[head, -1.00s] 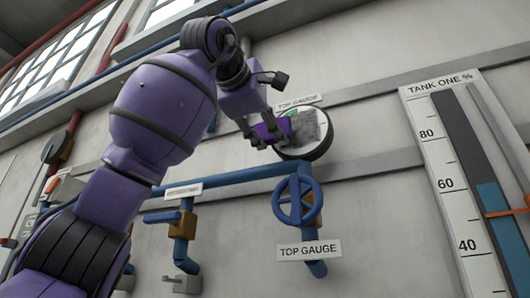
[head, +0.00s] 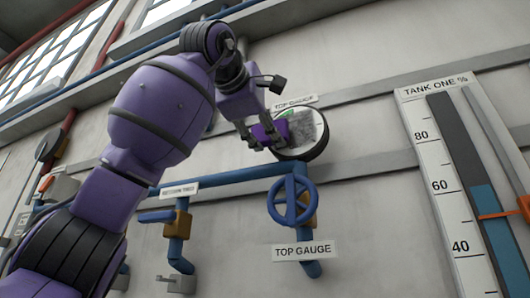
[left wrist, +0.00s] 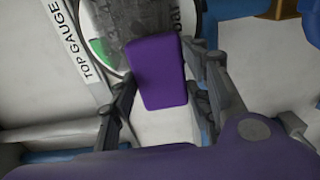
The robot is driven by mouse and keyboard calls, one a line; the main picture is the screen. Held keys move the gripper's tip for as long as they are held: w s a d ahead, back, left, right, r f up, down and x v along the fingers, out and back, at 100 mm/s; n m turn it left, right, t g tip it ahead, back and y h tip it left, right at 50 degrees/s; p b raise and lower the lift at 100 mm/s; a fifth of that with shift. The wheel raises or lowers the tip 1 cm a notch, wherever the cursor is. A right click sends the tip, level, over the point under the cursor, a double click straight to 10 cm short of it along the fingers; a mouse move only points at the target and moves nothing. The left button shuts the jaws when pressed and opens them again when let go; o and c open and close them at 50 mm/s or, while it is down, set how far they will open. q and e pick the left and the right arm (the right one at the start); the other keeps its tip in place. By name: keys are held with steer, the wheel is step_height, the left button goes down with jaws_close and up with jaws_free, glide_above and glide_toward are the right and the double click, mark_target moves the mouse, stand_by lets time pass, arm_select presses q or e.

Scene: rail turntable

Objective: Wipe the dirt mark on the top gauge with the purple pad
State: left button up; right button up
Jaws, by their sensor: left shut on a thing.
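The top gauge (head: 318,148) is a round dial on the wall with a dark rim, under a "TOP GAUGE" label. A grey, smudgy dirt mark (head: 306,127) covers much of its face; it also shows in the left wrist view (left wrist: 145,32). A green band shows at the dial's edge. My left gripper (head: 262,139) is shut on the purple pad (left wrist: 158,75), whose far end overlaps the lower edge of the dirt mark in the left wrist view. I cannot tell whether the pad touches the dial. My right gripper is not in view.
A blue valve wheel (head: 292,201) on a blue pipe (head: 225,178) sits below the gauge, with another "TOP GAUGE" sign (head: 305,251) under it. A "TANK ONE %" level scale (head: 445,180) stands at the right. Wall rails run past the gauge.

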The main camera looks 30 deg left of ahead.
mark_target(283, 127)
arm_select(q)
steer(key=shift+w, duration=0.8)
steer(key=shift+d, duration=1.8)
steer(key=shift+w+d, duration=0.25)
steer(key=shift+d, duration=1.5)
steer(key=shift+w+d, duration=0.2)
steer(key=shift+d, duration=1.55)
steer(key=shift+a+r, duration=0.1)
steer(key=shift+r, duration=0.7)
steer(key=shift+s+a, duration=0.2)
steer(key=shift+a, duration=2.45)
steer(key=shift+s+a, duration=0.15)
steer(key=shift+a, duration=2.6)
steer(key=shift+r, duration=0.15)
steer(key=shift+d+r, duration=0.25)
steer(key=shift+r, duration=0.35)
